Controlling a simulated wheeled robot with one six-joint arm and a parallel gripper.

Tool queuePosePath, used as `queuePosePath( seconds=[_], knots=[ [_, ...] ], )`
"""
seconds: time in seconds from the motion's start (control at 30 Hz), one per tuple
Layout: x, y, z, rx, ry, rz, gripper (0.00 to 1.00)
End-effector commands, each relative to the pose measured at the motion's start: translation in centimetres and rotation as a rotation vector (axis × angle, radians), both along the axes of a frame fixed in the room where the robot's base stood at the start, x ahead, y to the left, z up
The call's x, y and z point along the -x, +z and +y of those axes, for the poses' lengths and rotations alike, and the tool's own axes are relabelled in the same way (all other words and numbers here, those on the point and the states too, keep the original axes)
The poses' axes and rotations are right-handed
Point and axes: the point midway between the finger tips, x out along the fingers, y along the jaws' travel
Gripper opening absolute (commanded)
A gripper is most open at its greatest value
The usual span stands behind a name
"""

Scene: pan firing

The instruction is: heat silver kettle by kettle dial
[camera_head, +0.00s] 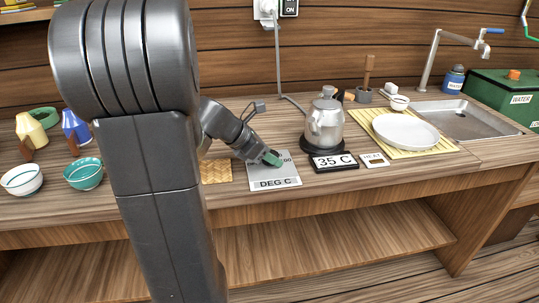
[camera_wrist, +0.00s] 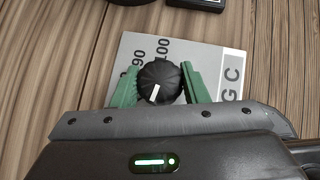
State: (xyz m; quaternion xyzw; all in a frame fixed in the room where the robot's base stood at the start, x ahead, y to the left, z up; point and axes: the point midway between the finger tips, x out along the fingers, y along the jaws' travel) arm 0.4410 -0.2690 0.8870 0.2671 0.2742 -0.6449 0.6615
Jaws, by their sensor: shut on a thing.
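The silver kettle (camera_head: 325,122) stands upright on a round black base (camera_head: 325,147) on the counter. A black display (camera_head: 335,162) in front of it reads "35 C", with a small "HEAT" tag (camera_head: 374,160) beside it. The kettle dial is a black knob (camera_wrist: 160,82) with a white pointer line, on a grey plate (camera_head: 274,183) marked "DEG C". The wrist view shows 90 and 100 on the plate. My gripper (camera_head: 272,158) is over the plate, its green fingers (camera_wrist: 158,86) shut on the knob from both sides. The knob is mostly hidden in the head view.
A white plate (camera_head: 405,131) lies on a yellow bamboo mat (camera_head: 367,118) right of the kettle, before the sink (camera_head: 465,117). A woven mat (camera_head: 216,171) lies left of the dial plate.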

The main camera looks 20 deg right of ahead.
Motion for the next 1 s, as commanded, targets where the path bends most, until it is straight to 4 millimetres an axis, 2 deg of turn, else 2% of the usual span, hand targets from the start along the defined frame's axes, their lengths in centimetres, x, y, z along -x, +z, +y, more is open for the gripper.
queuePosePath(
  seconds=[0.37, 1.0],
  knots=[
    [-0.12, 0.4, 0.03, 0.0, -0.098, 0.002, 0.18],
    [-0.22, 0.64, -0.07, 0.0, -0.671, 0.002, 0.18]
  ],
)
